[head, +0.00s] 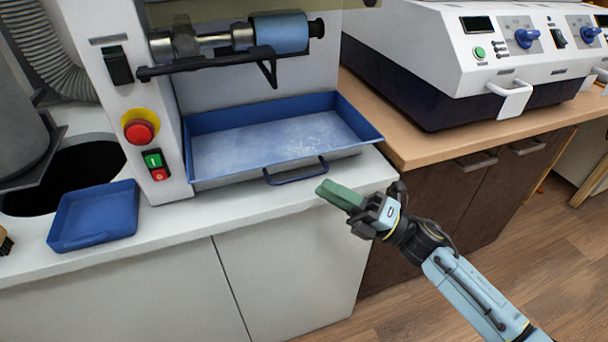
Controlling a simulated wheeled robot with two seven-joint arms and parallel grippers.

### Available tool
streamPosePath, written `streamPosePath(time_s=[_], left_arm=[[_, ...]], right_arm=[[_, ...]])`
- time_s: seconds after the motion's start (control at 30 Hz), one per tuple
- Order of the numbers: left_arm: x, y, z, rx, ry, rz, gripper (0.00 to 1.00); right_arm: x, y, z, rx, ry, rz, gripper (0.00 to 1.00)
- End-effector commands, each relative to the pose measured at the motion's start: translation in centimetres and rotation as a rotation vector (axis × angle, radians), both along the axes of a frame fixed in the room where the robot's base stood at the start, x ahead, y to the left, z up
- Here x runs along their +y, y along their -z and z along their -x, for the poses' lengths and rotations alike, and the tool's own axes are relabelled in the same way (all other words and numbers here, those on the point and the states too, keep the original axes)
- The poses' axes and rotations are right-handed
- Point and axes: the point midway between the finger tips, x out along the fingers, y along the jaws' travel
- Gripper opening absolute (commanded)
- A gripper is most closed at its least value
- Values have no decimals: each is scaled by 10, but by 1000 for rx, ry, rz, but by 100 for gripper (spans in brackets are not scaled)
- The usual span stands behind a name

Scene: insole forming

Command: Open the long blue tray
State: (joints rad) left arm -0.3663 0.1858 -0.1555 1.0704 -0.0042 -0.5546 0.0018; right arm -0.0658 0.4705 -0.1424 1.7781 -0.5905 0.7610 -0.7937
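The long blue tray (232,176) sits in the bay at the base of the grey machine, under its roller. Its inside is dusted with pale powder. A dark handle (296,174) sticks out from its front side. My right gripper (322,189) is just to the right of the handle and slightly nearer, with its green fingers pointing left towards it. The fingers look close together, and I cannot tell a gap between them. The gripper appears apart from the handle. My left gripper is out of view.
A small blue tray (93,214) lies on the white counter (200,220) at the left, beside a dark round opening (62,178). The machine's panel has a red stop button (139,131). A white and dark machine (455,60) stands on the wooden counter at the right.

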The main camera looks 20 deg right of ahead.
Motion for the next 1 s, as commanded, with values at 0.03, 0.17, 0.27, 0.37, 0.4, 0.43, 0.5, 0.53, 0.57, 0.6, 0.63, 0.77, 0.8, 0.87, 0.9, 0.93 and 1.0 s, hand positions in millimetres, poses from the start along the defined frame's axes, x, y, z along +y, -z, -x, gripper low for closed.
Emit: streamPosePath(time_s=[0.03, 0.17, 0.27, 0.37, 0.4, 0.43, 0.5, 0.53, 0.57, 0.6, 0.63, 0.77, 0.8, 0.87, 0.9, 0.93, 1.0], left_arm=[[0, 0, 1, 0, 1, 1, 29], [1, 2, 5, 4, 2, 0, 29], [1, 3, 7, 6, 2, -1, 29], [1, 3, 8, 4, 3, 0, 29], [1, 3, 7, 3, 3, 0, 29], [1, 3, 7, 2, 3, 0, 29], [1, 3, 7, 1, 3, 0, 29], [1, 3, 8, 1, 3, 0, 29], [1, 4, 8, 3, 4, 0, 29], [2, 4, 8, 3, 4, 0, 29], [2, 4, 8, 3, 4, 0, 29], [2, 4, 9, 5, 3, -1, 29], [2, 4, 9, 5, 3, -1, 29], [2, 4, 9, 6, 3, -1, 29], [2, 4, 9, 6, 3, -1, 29], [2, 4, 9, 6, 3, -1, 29], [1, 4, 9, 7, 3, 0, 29]], right_arm=[[9, -6, -7, -4, 0, -1, 30], [26, -14, -20, -1, -1, -1, 30], [35, -19, -27, 0, 0, -2, 30], [41, -21, -32, 3, 0, -2, 30], [43, -22, -33, 3, 0, -2, 30], [44, -23, -34, 3, 0, -2, 30], [45, -23, -34, 4, 0, -1, 30], [45, -23, -35, 4, 0, -1, 30], [45, -23, -35, 4, 0, -1, 30], [45, -23, -35, 4, 0, -1, 30], [45, -23, -35, 4, 0, -1, 30], [45, -23, -34, 4, 0, -1, 26], [45, -23, -34, 4, 0, -1, 20], [45, -23, -34, 4, 0, -1, 12], [45, -23, -34, 4, 0, -1, 7], [45, -23, -34, 4, 0, -1, 3], [45, -23, -34, 4, 0, -1, 0]])
